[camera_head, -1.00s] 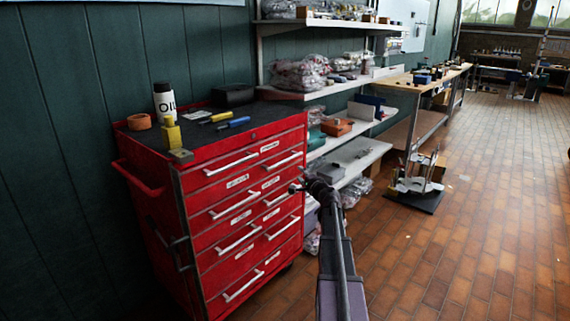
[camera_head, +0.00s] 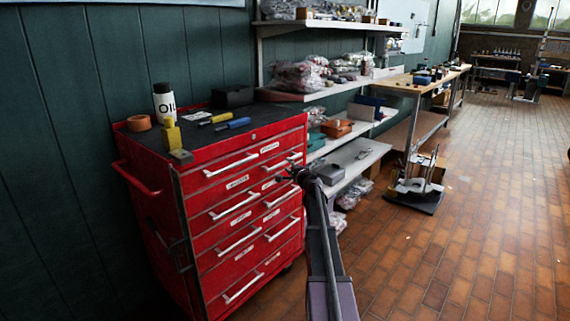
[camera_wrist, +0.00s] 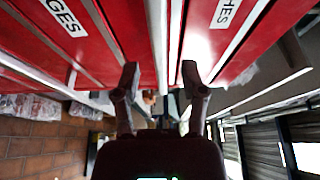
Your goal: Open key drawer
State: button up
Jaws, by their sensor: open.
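The red tool cabinet (camera_head: 215,235) stands against the green wall, and all its visible drawers look shut. Its drawers have pale bar handles and small white labels, too small in the head view to pick out the key drawer. My gripper (camera_head: 284,175) is at the right part of the cabinet's front, near the upper right drawers, and partly hides them. In the wrist view my gripper (camera_wrist: 160,76) is open, its two fingers pointing at the red drawer fronts. A pale bar (camera_wrist: 158,45) lies between the fingers; contact is not visible. Two labels show only partly, ending "GES" and "HES".
On the cabinet top are an oil bottle (camera_head: 165,103), an orange tape roll (camera_head: 139,123), a yellow block, screwdrivers and a black box (camera_head: 232,96). Loaded shelves (camera_head: 345,165) stand close on the right. The brick-coloured floor (camera_head: 470,240) is open at right.

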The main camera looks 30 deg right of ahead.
aim_at(285, 162)
jog(key=shift+w+d, duration=0.15)
jog(key=shift+w, duration=0.75)
jog(key=shift+w+d, duration=0.1)
jog(key=shift+w, duration=0.8)
grip_shut()
